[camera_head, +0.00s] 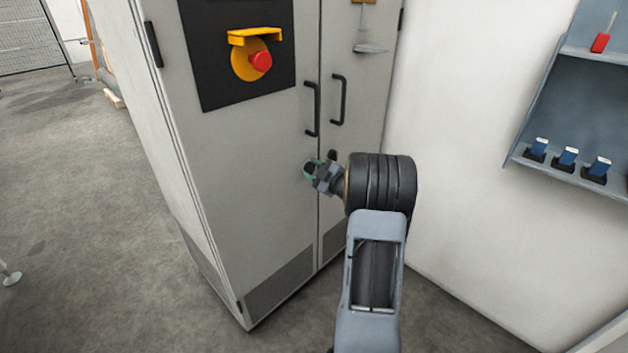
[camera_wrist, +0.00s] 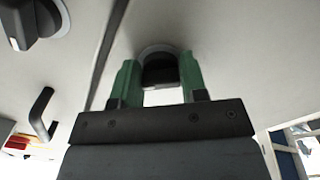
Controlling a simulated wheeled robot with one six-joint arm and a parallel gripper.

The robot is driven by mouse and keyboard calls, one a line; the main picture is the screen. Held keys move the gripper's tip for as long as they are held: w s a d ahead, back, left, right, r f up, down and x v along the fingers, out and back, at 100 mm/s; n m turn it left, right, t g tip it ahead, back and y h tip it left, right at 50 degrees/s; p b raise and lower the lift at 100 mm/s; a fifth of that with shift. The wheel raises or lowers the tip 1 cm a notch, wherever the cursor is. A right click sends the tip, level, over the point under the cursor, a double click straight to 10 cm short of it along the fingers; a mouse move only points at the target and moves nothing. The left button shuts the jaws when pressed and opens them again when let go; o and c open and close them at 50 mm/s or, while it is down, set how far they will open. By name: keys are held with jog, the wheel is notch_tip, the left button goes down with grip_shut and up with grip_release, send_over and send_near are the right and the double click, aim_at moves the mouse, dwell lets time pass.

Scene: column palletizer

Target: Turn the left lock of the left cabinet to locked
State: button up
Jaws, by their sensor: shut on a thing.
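The left cabinet (camera_head: 262,190) is a tall grey two-door cabinet in the head view. My gripper (camera_head: 312,169) is at its left door, below the door handles. In the wrist view, its green fingers are on both sides of a black lock knob (camera_wrist: 158,73) on a round pale base, and the gripper is shut on it. This is the left lock; my gripper mostly hides it in the head view.
Two black door handles (camera_head: 312,109) stand out above the locks. A red emergency button (camera_head: 260,62) with a yellow guard is higher on the left door. A wall shelf (camera_head: 560,170) with several small blue-and-black devices hangs at the right. The floor (camera_head: 90,200) at left is mostly clear.

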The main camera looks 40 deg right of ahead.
jog(key=n+b, duration=0.4)
jog(key=b, duration=0.1)
jog(key=shift+f+n, duration=0.2)
jog(key=shift+n, duration=0.1)
jog(key=n+b, duration=0.3)
jog(key=shift+r, duration=0.15)
jog(key=shift+r+n+b, duration=0.15)
jog(key=shift+n+b, duration=0.65)
jog(key=shift+b, duration=0.05)
jog(key=shift+r, duration=0.1)
jog(key=o, duration=0.9)
jog(key=shift+d, duration=0.1)
jog(key=shift+s, duration=0.1)
